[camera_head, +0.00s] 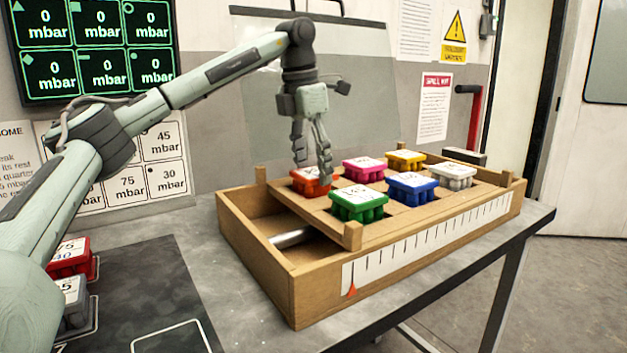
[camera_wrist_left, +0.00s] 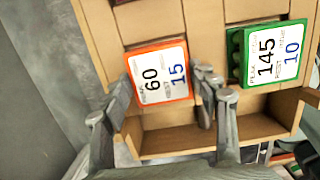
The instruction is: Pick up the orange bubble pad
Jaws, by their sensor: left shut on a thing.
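The orange bubble pad (camera_head: 309,188) sits at the left end of the wooden rack, with a white label on top. In the left wrist view the orange pad (camera_wrist_left: 162,75) is marked 60 and 15. My left gripper (camera_head: 311,168) points down over it, one finger on each side. In the left wrist view my left gripper (camera_wrist_left: 165,88) is shut on the pad's sides. The pad still appears to be in its slot; any lift is too small to tell. My right gripper is in neither view.
A green pad (camera_head: 357,205) is close beside it. Pink (camera_head: 363,167), blue (camera_head: 411,189), yellow (camera_head: 405,158) and white (camera_head: 449,177) pads share the wooden tray (camera_head: 320,290). A metal rod (camera_head: 291,238) lies in its open left compartment. A red pad (camera_head: 68,262) sits at lower left.

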